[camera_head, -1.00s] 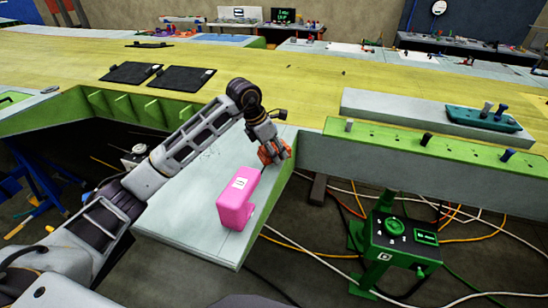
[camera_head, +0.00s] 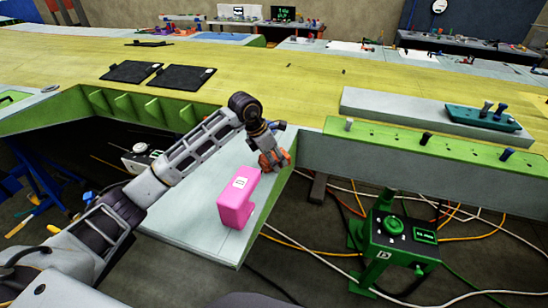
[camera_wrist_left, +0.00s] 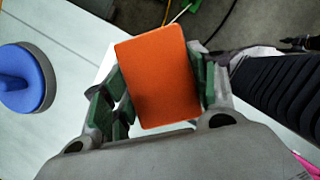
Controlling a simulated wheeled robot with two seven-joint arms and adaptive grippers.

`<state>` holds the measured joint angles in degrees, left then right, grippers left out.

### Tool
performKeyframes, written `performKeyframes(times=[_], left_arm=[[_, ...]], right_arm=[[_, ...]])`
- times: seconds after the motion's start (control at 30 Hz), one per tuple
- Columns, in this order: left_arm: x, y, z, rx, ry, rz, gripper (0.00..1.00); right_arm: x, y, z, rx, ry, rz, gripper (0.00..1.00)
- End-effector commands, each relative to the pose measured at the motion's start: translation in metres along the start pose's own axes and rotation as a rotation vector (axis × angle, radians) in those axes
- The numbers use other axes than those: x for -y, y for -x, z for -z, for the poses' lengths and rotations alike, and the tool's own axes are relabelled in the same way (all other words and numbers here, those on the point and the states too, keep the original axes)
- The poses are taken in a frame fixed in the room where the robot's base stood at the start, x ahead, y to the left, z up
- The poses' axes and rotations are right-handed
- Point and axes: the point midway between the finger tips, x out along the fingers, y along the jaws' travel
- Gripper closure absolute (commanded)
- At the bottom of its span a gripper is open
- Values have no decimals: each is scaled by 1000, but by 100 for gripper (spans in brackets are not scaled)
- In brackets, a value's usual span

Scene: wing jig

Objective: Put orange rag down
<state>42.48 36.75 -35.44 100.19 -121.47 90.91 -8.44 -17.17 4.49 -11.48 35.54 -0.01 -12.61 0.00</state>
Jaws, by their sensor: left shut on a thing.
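The orange rag (camera_wrist_left: 160,78) is a flat orange block between the green-padded fingers of my left gripper (camera_wrist_left: 158,100) in the left wrist view. In the head view my left gripper (camera_head: 273,158) points down over the light grey shelf (camera_head: 190,218), near its right edge. The orange rag (camera_head: 268,163) shows there at the fingertips, partly hidden by the fingers. The gripper is shut on the rag. Whether the rag touches the shelf I cannot tell. My right gripper is not in view.
A pink block-shaped item (camera_head: 236,203) with a white label stands on the shelf just in front of the gripper. A blue round-knobbed object (camera_wrist_left: 22,78) is beside the gripper in the wrist view. A green stand (camera_head: 400,232) and loose cables are on the floor to the right.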

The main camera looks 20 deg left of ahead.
Motion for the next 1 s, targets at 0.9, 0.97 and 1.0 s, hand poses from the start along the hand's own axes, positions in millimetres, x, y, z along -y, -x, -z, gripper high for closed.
performKeyframes(times=[0.9, 0.97, 1.0], left_arm=[[-1, 10, -1, 1, 0, -2, 20], [-2, 17, -1, 1, -1, -4, 20], [-2, 22, -1, 0, -1, -4, 20]], right_arm=[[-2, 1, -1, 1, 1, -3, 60], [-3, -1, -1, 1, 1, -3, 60], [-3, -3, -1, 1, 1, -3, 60]])
